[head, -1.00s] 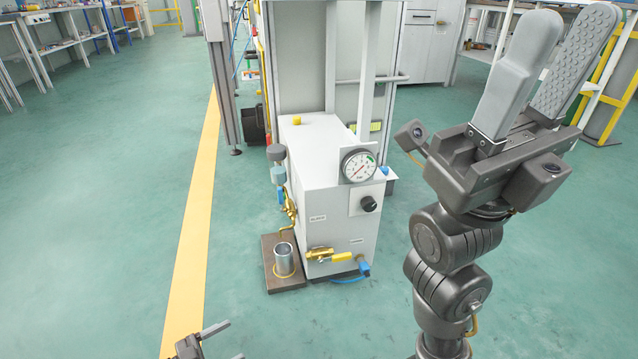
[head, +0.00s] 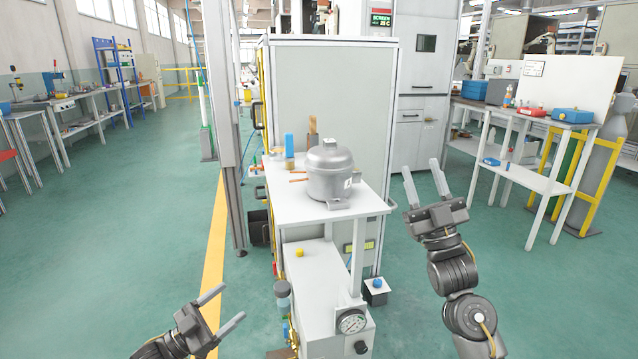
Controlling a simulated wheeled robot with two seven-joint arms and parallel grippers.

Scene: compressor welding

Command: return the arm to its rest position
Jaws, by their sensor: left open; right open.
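My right gripper (head: 423,184) is open and empty, its fingers pointing up, to the right of the white worktable (head: 350,205) and apart from it. My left gripper (head: 226,308) is open and empty at the lower left, left of the white gauge cabinet. A grey compressor (head: 330,172) stands upright on the worktable, with copper-coloured tubes at its left side. Neither gripper touches anything.
The gauge cabinet (head: 312,285) with a round pressure gauge (head: 352,321) stands below the worktable. A tall grey cabinet panel (head: 325,95) is behind it. A white bench (head: 520,175) stands at right. Green floor is free on both sides.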

